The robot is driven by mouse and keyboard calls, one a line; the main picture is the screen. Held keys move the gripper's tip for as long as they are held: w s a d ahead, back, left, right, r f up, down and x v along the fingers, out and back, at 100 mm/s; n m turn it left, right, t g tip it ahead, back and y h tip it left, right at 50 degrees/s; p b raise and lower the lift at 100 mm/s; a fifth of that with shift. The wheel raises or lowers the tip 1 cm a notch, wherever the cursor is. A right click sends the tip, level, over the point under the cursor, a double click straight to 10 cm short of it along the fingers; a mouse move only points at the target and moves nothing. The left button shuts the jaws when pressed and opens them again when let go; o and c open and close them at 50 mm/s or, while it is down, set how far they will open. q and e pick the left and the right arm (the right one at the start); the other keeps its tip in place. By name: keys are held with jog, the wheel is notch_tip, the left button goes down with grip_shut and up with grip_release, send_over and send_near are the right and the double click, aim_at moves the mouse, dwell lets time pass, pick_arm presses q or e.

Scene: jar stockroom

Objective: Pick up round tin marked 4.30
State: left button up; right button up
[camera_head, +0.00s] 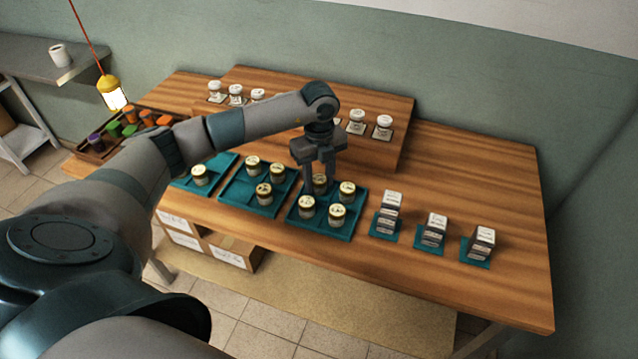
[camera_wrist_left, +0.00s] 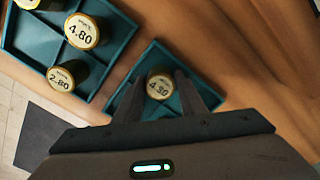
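The round tin marked 4.30 (camera_wrist_left: 159,86) has a gold lid and stands upright at a corner of a teal tray (camera_head: 322,230). In the head view this tin (camera_head: 320,184) is at the tray's back left, partly hidden by my gripper. My left gripper (camera_head: 319,177) points down over it. In the left wrist view the two fingers of my left gripper (camera_wrist_left: 160,84) are apart, one on each side of the tin, with small gaps visible. My right gripper is not in view.
Other gold-lidded tins (camera_head: 337,213) stand close by in the same tray. The middle tray (camera_head: 240,203) holds more, including tins marked 4.80 (camera_wrist_left: 81,31) and 2.80 (camera_wrist_left: 61,78). Stacked small boxes (camera_head: 433,230) stand at right. A raised shelf (camera_head: 395,155) with white-lidded jars is behind.

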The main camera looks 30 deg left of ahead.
aim_at(319, 178)
pick_arm(q)
jog(key=c, duration=0.7)
jog(key=shift+r, duration=0.1)
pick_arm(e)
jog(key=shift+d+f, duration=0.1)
